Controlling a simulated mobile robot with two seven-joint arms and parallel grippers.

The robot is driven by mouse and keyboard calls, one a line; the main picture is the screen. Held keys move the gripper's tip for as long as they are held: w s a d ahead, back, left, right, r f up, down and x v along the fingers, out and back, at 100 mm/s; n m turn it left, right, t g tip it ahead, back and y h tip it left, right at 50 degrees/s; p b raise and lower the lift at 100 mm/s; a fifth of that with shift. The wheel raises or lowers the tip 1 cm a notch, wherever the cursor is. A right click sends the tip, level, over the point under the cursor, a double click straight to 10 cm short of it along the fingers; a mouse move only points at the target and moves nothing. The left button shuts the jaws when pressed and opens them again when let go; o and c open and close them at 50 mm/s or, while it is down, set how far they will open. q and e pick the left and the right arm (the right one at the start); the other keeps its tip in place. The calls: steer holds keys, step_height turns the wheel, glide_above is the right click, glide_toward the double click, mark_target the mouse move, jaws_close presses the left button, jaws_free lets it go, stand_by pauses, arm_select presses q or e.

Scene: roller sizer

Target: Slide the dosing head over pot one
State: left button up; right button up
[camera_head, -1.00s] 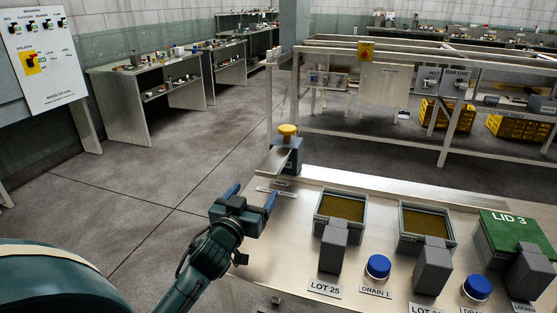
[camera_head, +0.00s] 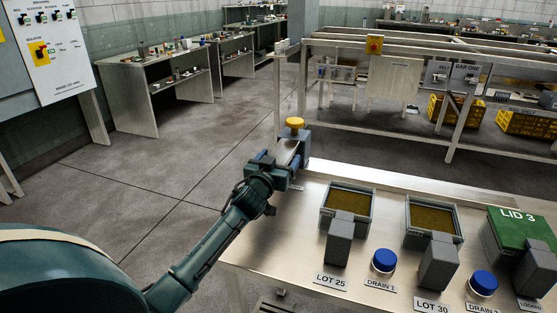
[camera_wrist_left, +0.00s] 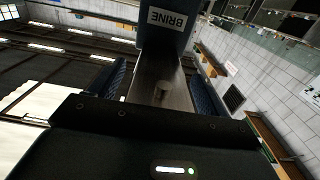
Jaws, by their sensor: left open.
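The dosing head (camera_head: 293,146) is a dark blue block with a yellow knob on top, at the back left of the steel bench. In the left wrist view its blue body (camera_wrist_left: 165,35) carries a label reading BRINE. A flat grey metal bar (camera_wrist_left: 160,80) reaches from it toward my wrist. My left gripper (camera_head: 272,162) is open at this bar. In the left wrist view its blue ribbed fingers (camera_wrist_left: 157,88) stand either side of the bar; contact is not clear. The leftmost pot (camera_head: 324,203), by LOT 25, holds a brownish fill and is uncovered. My right gripper is not seen.
A second open pot (camera_head: 409,222) stands by LOT 30, and a pot with a green LID 3 (camera_head: 522,222) at the right. Grey blocks and blue drain knobs (camera_head: 384,261) line the front.

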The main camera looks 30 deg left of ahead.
arm_select(q)
steer(key=shift+c, duration=0.3)
steer(key=c, duration=1.3)
steer(key=d, duration=0.3)
steer(key=w+d+b, duration=0.1)
steer(key=d, duration=0.2)
steer(key=w+d+b, duration=0.1)
steer(key=d, duration=0.2)
steer(key=shift+w+d, duration=0.15)
steer(key=shift+d, duration=0.25)
steer(key=o, duration=1.4)
steer(key=shift+c, duration=0.2)
